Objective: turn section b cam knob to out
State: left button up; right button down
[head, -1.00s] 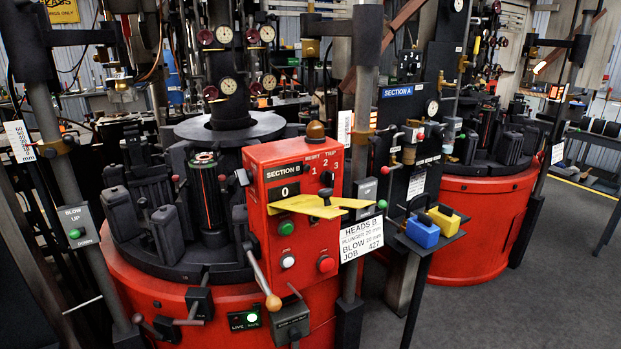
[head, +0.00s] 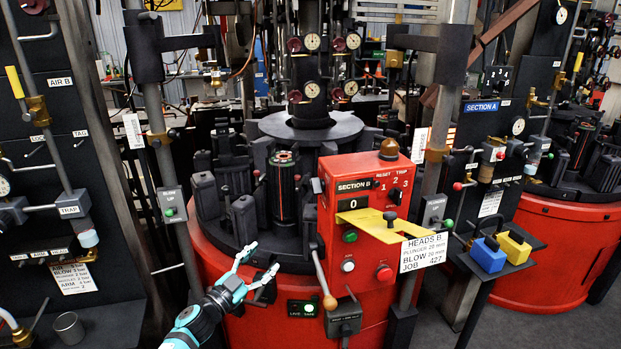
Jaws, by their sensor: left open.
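The red Section B control box (head: 388,262) stands in front of the section B mould turntable. Below is a small dark box (head: 344,318) with a thin handle and a label too small to read. I cannot tell which control is the cam knob. My left gripper (head: 264,257) is open and empty, in front of the turntable's rim, left of the lever. My right gripper is not in view.
A small stand at right holds a blue padlock (head: 488,255) and a yellow padlock (head: 514,247). A dark Air B panel (head: 60,190) stands at left. Grey floor is free at lower right.

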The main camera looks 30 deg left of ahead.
pick_arm(q)
notch_tip(320, 180, up, 14)
jog(key=m+h, duration=0.7)
jog(key=h, duration=0.1)
jog(key=m+g+h+p, duration=0.2)
jog(key=m+g+h, duration=0.1)
jog(key=m+g, duration=0.25)
send_near(319, 187)
jog(key=a+p+x, duration=0.1)
jog(key=p+x, duration=0.4)
jog(key=x, duration=0.3)
jog(key=shift+w+f, duration=0.25)
jog(key=shift+w, duration=0.15)
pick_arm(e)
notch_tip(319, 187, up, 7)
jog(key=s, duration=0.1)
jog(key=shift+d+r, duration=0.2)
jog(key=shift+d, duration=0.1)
pick_arm(q)
jog(key=shift+d+n, duration=0.1)
jog(key=shift+n, duration=0.15)
jog(key=shift+c, duration=0.2)
jog(key=c, duration=1.1)
jog(key=shift+f, duration=0.1)
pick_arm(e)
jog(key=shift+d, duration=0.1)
